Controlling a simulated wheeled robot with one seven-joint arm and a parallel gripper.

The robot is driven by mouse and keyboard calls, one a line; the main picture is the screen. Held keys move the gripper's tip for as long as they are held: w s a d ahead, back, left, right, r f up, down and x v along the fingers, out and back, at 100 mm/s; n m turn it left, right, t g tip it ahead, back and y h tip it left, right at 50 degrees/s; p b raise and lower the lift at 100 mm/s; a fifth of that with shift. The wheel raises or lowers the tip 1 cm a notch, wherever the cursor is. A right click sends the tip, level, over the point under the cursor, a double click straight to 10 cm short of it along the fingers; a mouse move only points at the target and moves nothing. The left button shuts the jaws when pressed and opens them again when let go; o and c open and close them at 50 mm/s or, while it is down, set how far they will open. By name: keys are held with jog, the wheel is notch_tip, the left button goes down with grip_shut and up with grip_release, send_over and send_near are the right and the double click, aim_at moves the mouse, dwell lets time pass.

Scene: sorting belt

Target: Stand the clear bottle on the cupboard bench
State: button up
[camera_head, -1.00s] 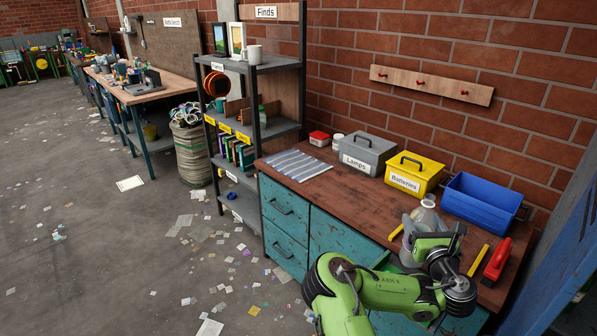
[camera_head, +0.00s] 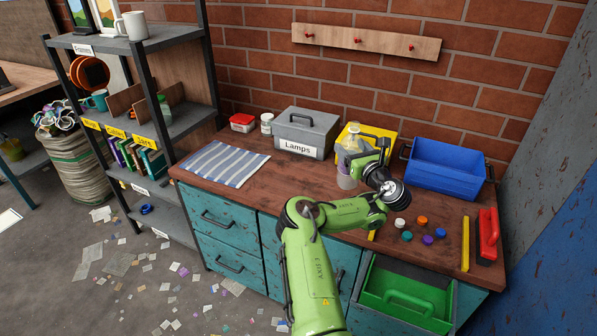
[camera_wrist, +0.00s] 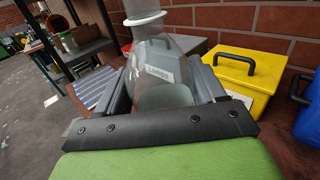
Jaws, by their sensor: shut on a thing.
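The clear bottle (camera_head: 347,181) is upright in my gripper (camera_head: 349,162), in front of the yellow box and over the wooden top of the cupboard bench (camera_head: 285,182). In the wrist view the see-through bottle (camera_wrist: 160,72) stands between the two dark fingers of my gripper (camera_wrist: 163,88), which are shut on its body. Its neck points up. I cannot tell whether its base touches the bench top.
A grey Lamps box (camera_head: 307,124), the yellow box (camera_head: 386,132) and a blue bin (camera_head: 446,163) line the back. A striped cloth (camera_head: 225,163) lies left. Several caps (camera_head: 421,220), a yellow bar (camera_head: 465,243) and a red-handled tool (camera_head: 488,232) lie right. Bare wood shows between cloth and bottle.

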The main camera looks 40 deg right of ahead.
aim_at(353, 182)
notch_tip(353, 182, down, 10)
jog(key=b, duration=0.3)
jog(key=shift+b, duration=0.35)
jog(key=shift+r, duration=0.1)
jog(key=shift+s, duration=0.1)
jog(key=o, duration=1.5)
jog(key=shift+f, duration=0.2)
jog(key=shift+o, duration=0.2)
